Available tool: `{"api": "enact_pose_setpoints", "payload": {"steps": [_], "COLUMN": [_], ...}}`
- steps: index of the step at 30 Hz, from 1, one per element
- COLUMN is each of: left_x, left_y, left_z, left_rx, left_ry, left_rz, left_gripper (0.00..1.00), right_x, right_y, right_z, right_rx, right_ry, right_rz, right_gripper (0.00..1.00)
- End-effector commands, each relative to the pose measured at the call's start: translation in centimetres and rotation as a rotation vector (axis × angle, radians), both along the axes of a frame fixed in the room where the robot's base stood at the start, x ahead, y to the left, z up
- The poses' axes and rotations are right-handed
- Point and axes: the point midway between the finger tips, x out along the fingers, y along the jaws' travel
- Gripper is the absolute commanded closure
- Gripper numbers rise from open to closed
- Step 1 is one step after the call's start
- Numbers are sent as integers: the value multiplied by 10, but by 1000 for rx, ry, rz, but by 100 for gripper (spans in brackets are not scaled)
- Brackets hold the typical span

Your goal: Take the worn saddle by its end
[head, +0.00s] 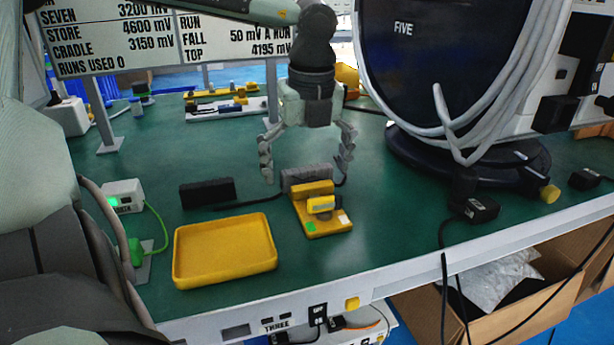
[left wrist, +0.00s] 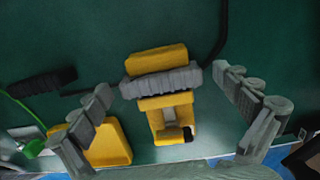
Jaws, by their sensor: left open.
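A grey ribbed bar (head: 300,180), which looks like the worn saddle, lies crosswise on a yellow stand (head: 325,228) on the green table. In the left wrist view the bar (left wrist: 160,82) spans the stand, with yellow showing on both sides. My left gripper (head: 305,170) points down over the bar, open and empty. In the left wrist view its fingers (left wrist: 168,90) are spread wide, one beyond each end of the bar. I cannot tell the exact height gap. My right gripper is not in view.
A yellow tray (head: 185,279) is empty at front left. A black block (head: 208,192) with a cable lies behind it. A dark round screen (head: 430,60) with looped white hoses stands at right. A small green-lit box (head: 123,196) sits left. The table's front edge is close.

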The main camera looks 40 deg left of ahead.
Motion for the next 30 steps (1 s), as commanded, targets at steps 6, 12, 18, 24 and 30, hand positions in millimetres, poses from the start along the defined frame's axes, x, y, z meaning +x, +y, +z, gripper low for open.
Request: {"api": "enact_pose_setpoints", "payload": {"steps": [6, 12, 18, 24, 30], "left_x": [0, 0, 0, 0, 1], "left_y": [0, 0, 0, 0, 0], "left_z": [0, 0, 1, 3, 32], "left_rx": [0, 0, 0, 0, 2], "left_ry": [0, 0, 0, -1, -6], "left_rz": [0, 0, 1, 1, 2], "left_gripper": [9, 34, 52, 52, 52], "right_x": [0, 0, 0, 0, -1], "right_y": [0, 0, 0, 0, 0], "right_z": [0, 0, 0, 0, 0], "right_rx": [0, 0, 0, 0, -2], "right_ry": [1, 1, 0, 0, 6], "right_rz": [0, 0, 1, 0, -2], "right_gripper": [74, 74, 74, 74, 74]}}
